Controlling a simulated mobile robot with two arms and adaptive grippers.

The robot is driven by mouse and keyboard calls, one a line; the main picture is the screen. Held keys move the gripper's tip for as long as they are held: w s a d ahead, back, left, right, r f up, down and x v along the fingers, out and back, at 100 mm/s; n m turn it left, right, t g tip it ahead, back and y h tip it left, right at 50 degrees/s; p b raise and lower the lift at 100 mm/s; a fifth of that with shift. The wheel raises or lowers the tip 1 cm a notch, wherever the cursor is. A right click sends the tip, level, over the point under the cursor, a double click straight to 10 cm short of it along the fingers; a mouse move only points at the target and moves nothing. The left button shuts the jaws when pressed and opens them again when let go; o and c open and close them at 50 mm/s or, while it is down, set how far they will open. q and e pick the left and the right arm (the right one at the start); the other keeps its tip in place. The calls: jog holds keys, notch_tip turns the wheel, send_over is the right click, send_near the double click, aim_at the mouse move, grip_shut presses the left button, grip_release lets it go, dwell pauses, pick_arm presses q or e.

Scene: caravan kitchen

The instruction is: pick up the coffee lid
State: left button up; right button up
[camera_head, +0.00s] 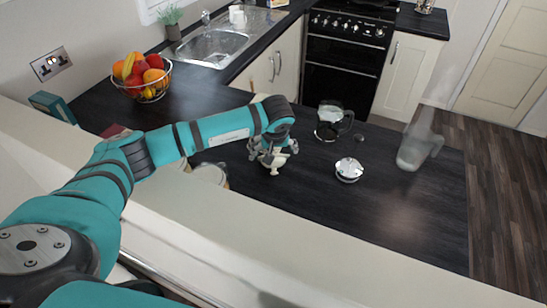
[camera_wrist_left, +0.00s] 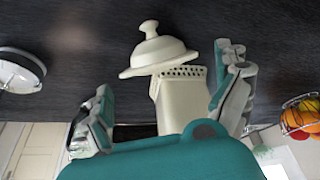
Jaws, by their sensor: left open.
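A cream lid with a round knob (camera_wrist_left: 158,47) shows in the wrist view, tilted, with a cream perforated part (camera_wrist_left: 177,82) at its underside. It looks like the coffee lid. In the head view the cream piece (camera_head: 274,161) is at my left gripper (camera_head: 272,150), over the dark counter, and partly hidden by it. In the wrist view the fingers of my left gripper (camera_wrist_left: 165,100) are apart, with the perforated part between them and a visible gap at the left finger. My right gripper is not in view.
A round silver-white piece (camera_head: 349,169) lies on the counter (camera_head: 400,205) right of the gripper. A glass pot (camera_head: 331,121) and a clear jug (camera_head: 418,150) stand farther off. Pale canisters (camera_head: 210,174) are close left. A fruit basket (camera_head: 144,79) stands back left.

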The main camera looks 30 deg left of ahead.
aim_at(274, 165)
pick_arm(q)
jog(key=p+x, duration=0.2)
jog(key=x, duration=0.2)
jog(key=shift+f, duration=0.2)
jog(key=shift+w+f, duration=0.1)
jog(key=shift+f, duration=0.1)
jog(key=c, duration=0.9)
